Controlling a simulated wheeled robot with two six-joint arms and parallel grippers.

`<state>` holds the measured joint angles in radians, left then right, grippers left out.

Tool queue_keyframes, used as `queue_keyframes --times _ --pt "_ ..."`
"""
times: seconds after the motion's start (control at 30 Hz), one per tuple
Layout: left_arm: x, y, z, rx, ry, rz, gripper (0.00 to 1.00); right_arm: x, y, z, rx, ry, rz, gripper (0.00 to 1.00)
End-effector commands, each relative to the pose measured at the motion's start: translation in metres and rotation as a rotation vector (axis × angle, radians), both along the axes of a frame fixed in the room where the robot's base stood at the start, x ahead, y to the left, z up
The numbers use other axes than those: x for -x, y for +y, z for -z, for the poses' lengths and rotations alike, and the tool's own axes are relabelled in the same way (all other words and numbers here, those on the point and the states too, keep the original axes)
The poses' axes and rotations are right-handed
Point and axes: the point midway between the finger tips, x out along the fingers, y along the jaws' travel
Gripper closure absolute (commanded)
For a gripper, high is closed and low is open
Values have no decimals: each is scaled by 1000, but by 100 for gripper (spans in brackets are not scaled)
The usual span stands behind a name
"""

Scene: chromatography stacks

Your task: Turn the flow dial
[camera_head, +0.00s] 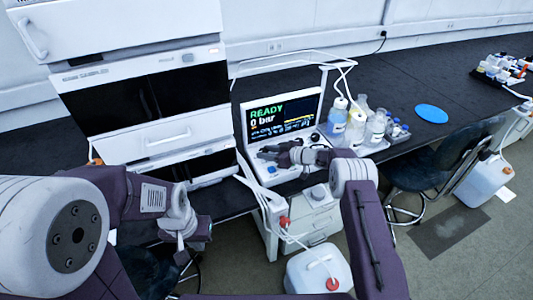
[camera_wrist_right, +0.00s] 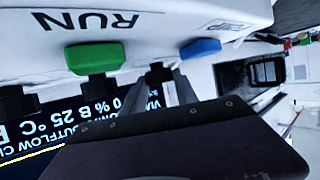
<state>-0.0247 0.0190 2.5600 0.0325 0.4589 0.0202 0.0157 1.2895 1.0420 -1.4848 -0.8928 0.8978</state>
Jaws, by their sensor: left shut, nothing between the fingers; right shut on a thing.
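The instrument console (camera_head: 285,115) stands at the middle of the bench, its screen reading READY and 0 bar. My right gripper (camera_head: 264,154) reaches over the console's front panel from the right. In the right wrist view its fingers (camera_wrist_right: 168,82) are shut at a small dark knob, which I take to be the flow dial (camera_wrist_right: 157,70), between a green button (camera_wrist_right: 95,57) and a blue button (camera_wrist_right: 200,47). The dial is mostly hidden by the fingers, and its angle cannot be told. My left gripper (camera_head: 184,258) hangs shut and empty in front of the bench, away from the console.
White stacked modules (camera_head: 150,100) rise left of the console. A tray (camera_head: 372,148) of bottles and a blue disc (camera_head: 431,113) lie to the right. Tubing (camera_head: 262,185) hangs at the bench front above a white canister (camera_head: 318,272). A chair (camera_head: 440,163) stands at right.

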Motion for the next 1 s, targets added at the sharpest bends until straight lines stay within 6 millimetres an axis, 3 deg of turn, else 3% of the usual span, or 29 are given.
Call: queue_keyframes --times 0.57,0.6,0.67,1.0 --pt "0 0 3 0 0 0 100 -1 0 -2 -2 -4 -37 100" --pt "0 0 3 0 0 0 100 -1 0 -2 -2 -4 -37 62" --pt "0 0 3 0 0 0 100 -1 0 -2 -2 -4 -37 45" --pt "0 0 2 0 0 0 100 -1 0 -2 -2 -1 -34 43"
